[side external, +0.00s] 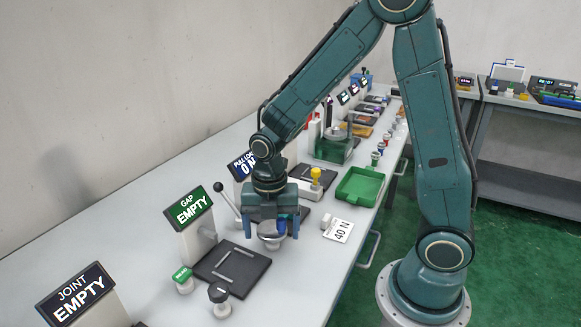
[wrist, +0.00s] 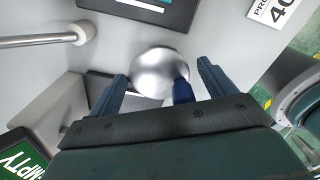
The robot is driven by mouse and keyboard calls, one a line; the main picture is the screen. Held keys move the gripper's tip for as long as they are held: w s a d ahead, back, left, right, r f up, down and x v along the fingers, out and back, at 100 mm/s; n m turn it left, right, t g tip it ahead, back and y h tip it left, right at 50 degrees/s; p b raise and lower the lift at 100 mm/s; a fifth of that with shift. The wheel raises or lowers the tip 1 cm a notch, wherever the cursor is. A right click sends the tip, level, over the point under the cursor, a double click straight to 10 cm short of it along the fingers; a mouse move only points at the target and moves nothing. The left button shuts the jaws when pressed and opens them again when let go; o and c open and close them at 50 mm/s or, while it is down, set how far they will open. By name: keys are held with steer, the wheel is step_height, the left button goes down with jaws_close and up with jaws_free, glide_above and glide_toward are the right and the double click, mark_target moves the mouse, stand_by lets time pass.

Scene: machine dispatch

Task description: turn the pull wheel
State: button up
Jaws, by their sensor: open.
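The pull wheel appears to be the shiny silver round piece (side external: 269,239) under my gripper, below the pull-load sign (side external: 243,166), which reads 0 N. In the wrist view it is a silver dome (wrist: 158,70) with a blue grip (wrist: 182,91) on its right side. My gripper (side external: 271,232) points down with its fingers apart. In the wrist view, the open gripper (wrist: 161,72) has one finger left and one right of the dome and blue grip. I cannot tell whether either finger touches them. The gripper partly hides the wheel in the side view.
A lever with a black ball (side external: 218,187) stands left of the gripper. A black plate (side external: 232,269), green button (side external: 182,275) and black knob (side external: 219,294) lie nearer the camera. A 40 N card (side external: 339,231) and green tray (side external: 358,187) lie to the right.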

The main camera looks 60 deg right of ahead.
steer(key=shift+f, duration=0.6)
steer(key=c, duration=1)
steer(key=shift+m, duration=0.3)
